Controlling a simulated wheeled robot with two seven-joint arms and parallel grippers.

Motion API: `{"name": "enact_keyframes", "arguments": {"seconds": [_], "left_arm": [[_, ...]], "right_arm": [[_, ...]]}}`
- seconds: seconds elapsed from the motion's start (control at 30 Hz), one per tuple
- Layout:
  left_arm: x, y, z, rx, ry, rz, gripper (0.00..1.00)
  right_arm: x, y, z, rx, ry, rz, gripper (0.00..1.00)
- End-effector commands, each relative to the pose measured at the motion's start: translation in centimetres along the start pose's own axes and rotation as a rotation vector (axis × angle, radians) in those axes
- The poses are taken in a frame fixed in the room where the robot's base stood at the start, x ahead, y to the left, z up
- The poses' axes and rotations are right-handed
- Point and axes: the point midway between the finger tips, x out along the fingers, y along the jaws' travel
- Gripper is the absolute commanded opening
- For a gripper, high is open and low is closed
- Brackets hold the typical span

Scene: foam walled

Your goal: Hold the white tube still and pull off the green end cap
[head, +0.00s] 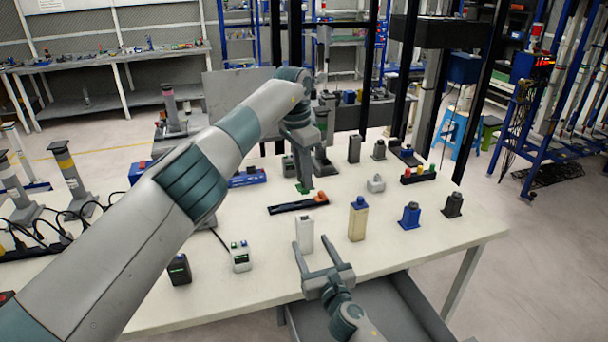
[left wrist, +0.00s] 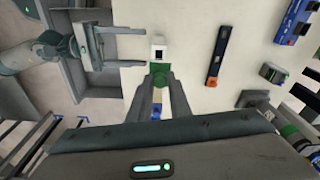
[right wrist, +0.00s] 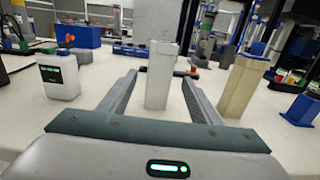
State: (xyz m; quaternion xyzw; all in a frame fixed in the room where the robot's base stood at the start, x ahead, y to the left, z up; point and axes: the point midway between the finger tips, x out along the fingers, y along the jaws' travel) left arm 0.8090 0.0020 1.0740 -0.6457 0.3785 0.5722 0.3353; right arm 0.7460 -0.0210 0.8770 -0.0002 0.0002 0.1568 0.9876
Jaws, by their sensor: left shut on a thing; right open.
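The white tube (head: 304,235) stands upright on the table. Its top is bare, with a dark opening, in the left wrist view (left wrist: 158,43). The green end cap (head: 303,189) is at the tips of my left gripper (head: 304,184), which is shut on it; it also shows in the left wrist view (left wrist: 160,69). A gap shows between cap and tube in the head view. My right gripper (head: 315,245) is open and empty. In the right wrist view, the tube (right wrist: 160,75) stands between its spread fingers, near or just beyond the fingertips, not gripped.
A tan bottle with a blue cap (head: 358,219) stands right of the tube. A white box (head: 240,257) stands left, a black bar with an orange end (head: 298,203) lies behind. Blue (head: 410,216) and dark (head: 453,205) blocks stand farther right. An open grey drawer (head: 385,310) is below the table edge.

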Motion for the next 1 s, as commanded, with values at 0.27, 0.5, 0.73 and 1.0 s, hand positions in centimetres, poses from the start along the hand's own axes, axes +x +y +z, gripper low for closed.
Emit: {"name": "enact_keyframes", "arguments": {"seconds": [0.27,0.5,0.73,1.0], "left_arm": [[0.0,0.0,0.0,0.0,0.0,0.0,0.0],[0.0,0.0,0.0,0.0,0.0,0.0,0.0],[0.0,0.0,0.0,0.0,0.0,0.0,0.0],[0.0,0.0,0.0,0.0,0.0,0.0,0.0]], "right_arm": [[-4.1,0.0,-0.1,0.001,0.001,0.0,0.58],[-5.2,0.0,0.0,0.001,0.001,-0.001,0.58],[-5.2,0.0,0.0,0.001,0.001,-0.001,0.58],[-5.2,0.0,-0.1,0.001,0.001,-0.001,0.58]]}}
